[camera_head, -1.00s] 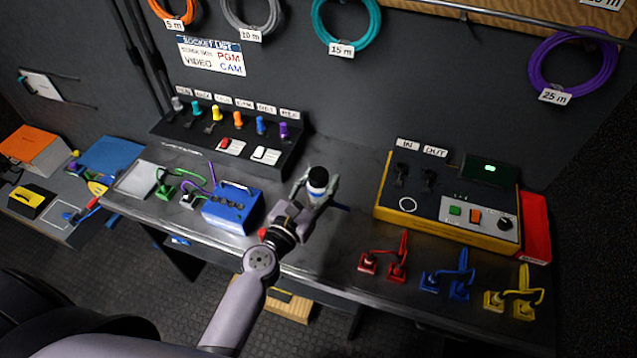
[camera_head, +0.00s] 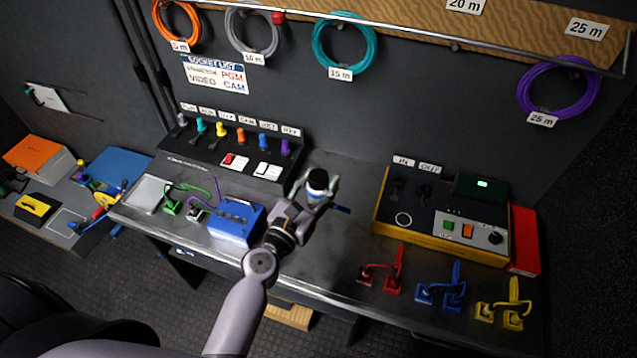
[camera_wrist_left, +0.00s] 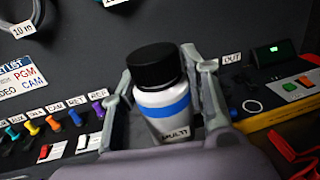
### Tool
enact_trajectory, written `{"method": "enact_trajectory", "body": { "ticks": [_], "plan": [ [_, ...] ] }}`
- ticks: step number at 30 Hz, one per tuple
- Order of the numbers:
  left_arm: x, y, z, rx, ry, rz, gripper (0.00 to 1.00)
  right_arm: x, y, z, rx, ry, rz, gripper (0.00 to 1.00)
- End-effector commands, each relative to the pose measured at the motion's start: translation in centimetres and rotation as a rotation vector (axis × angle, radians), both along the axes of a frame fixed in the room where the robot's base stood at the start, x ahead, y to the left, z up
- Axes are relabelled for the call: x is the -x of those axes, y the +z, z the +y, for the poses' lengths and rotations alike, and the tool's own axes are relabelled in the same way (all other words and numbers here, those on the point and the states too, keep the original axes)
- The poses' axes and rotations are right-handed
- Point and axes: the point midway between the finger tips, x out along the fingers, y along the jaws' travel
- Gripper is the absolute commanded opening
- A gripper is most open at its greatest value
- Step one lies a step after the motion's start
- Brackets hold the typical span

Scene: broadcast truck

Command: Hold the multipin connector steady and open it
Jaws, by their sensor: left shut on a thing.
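The multipin connector (camera_wrist_left: 164,98) is a white cylinder with a blue band, a black cap (camera_wrist_left: 155,67) and lettering that reads "MULTI" in the left wrist view. It stands between the fingers of my left gripper (camera_head: 319,187), which is shut on its body. The cap is on the body. My right gripper is in neither view.
A blue box (camera_head: 236,220) stands left of my left gripper. A yellow-edged panel (camera_head: 440,250) with IN and OUT labels is at right. Red, blue and yellow cable pieces (camera_head: 440,285) lie in front of it. A panel of coloured plugs (camera_head: 228,150) is behind. Coiled cables hang above.

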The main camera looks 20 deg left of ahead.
Motion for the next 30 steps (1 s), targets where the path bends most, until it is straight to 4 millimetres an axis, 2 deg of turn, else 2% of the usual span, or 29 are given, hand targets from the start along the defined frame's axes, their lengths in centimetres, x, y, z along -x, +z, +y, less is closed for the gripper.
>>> {"method": "enact_trajectory", "body": {
  "ticks": [14, 30],
  "plan": [
    [-0.03, 0.13, 0.0, -0.001, 0.0, -0.002, 0.0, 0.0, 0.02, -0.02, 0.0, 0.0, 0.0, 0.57],
    [-0.02, 0.1, 0.01, -0.001, 0.0, -0.002, 0.0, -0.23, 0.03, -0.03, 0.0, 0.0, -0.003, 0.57]
  ]
}}
